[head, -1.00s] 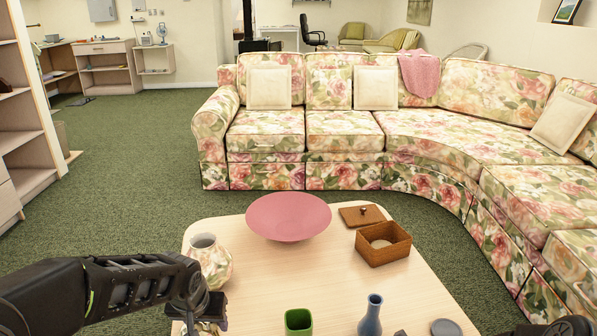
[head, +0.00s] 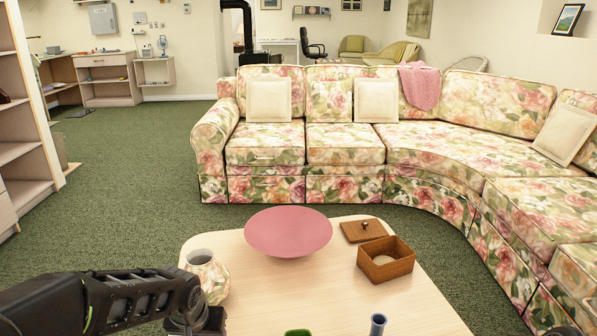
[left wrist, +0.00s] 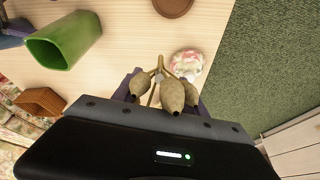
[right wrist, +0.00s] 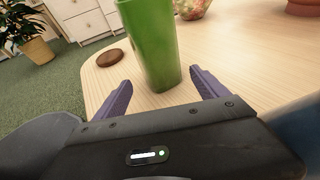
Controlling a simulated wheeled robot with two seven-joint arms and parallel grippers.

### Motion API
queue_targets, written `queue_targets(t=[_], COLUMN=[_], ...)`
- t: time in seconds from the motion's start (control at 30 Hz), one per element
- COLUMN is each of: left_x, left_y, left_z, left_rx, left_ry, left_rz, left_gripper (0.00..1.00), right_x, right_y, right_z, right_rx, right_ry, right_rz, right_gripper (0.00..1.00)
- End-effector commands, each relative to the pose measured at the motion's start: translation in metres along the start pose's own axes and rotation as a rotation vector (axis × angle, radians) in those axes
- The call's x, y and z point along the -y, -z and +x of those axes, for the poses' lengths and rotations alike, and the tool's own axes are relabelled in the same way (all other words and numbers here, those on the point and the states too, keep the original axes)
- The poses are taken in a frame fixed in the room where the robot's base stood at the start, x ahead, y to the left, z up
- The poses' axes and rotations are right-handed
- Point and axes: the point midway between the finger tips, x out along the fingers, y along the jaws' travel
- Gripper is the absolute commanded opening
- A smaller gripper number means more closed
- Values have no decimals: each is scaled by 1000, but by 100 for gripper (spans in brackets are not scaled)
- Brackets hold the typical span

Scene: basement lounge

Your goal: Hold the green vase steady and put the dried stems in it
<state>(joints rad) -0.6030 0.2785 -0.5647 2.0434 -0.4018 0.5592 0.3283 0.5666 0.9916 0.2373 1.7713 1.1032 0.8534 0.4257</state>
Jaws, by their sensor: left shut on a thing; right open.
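The green vase (right wrist: 150,45) stands upright on the table in the right wrist view, between and just beyond the fingers of my open right gripper (right wrist: 160,82). A gap shows on each side. Only its green rim (head: 297,332) shows at the bottom of the head view. It is also at the upper left of the left wrist view (left wrist: 65,42). My left gripper (left wrist: 160,92) is shut on the dried stems (left wrist: 172,94), whose beige pods face the camera. The stems are apart from the vase. The right gripper is outside the head view.
A floral vase (head: 208,280), a pink bowl (head: 288,232), an open wooden box (head: 386,262) with its lid (head: 361,230) beside it, and a blue vase (head: 378,325) stand on the pale table (head: 330,290). A floral sofa (head: 265,148) stands behind.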

Motion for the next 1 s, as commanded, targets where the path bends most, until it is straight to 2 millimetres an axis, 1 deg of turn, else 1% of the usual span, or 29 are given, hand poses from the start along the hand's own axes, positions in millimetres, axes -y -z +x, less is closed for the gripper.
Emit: queue_targets(t=[0.03,0.2,0.3,0.43,0.6,0.87,1.0], left_x=[0,0,0,0,0,0,0], left_y=[-2,-6,-7,-9,-9,-9,-9], left_z=[6,16,20,24,25,25,25], left_rx=[0,0,0,0,0,0,0], left_ry=[0,0,0,0,0,0,0], left_rz=[0,0,0,0,0,0,0], left_gripper=[12,12,12,12,12,12,12], right_x=[-1,-1,0,0,0,0,0], right_y=[3,3,2,2,0,0,0], right_z=[9,35,48,60,67,67,67], right_rx=[1,1,1,1,0,0,0], right_ry=[-2,-2,-1,-1,0,0,0], right_rz=[-1,0,0,0,0,0,0], right_gripper=[83,83,83,83,83,83,73])
